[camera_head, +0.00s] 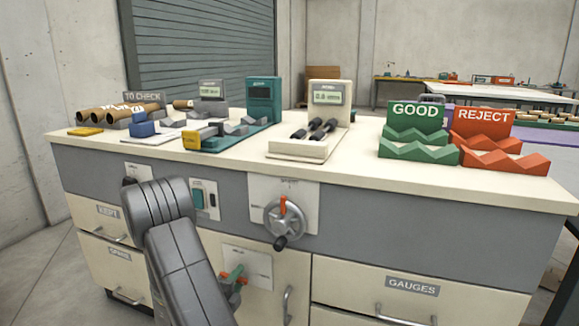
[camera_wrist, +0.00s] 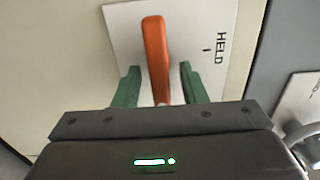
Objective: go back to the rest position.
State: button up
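My gripper (camera_wrist: 157,72) is open, its two green fingers standing on either side of an orange lever (camera_wrist: 155,45), with a gap on each side. The lever is on a pale plate (camera_wrist: 212,20) marked HELD on the cabinet front. In the head view my gripper (camera_head: 233,284) is low at the cabinet's front, and the plate (camera_head: 247,266) shows behind it. My grey arm covers part of the cabinet there.
A switch panel (camera_head: 204,199) and drawer handles (camera_head: 405,318) are nearby. The bench top (camera_head: 230,158) holds gauges, brown tubes (camera_head: 103,113), and GOOD (camera_head: 415,135) and REJECT (camera_head: 484,135) racks.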

jog(key=shift+s, duration=0.1)
dwell(0.3)
jog(key=p+v, duration=0.3)
jog(key=v, duration=1)
jog(key=b+x, duration=0.3)
jog(key=x, duration=1)
jog(key=shift+f, duration=0.1)
jog(key=shift+r+n, duration=0.2)
jog(key=shift+n, duration=0.6)
jog(key=shift+r+n, duration=0.2)
jog(key=shift+n, duration=1.7)
jog(key=shift+a, duration=0.1)
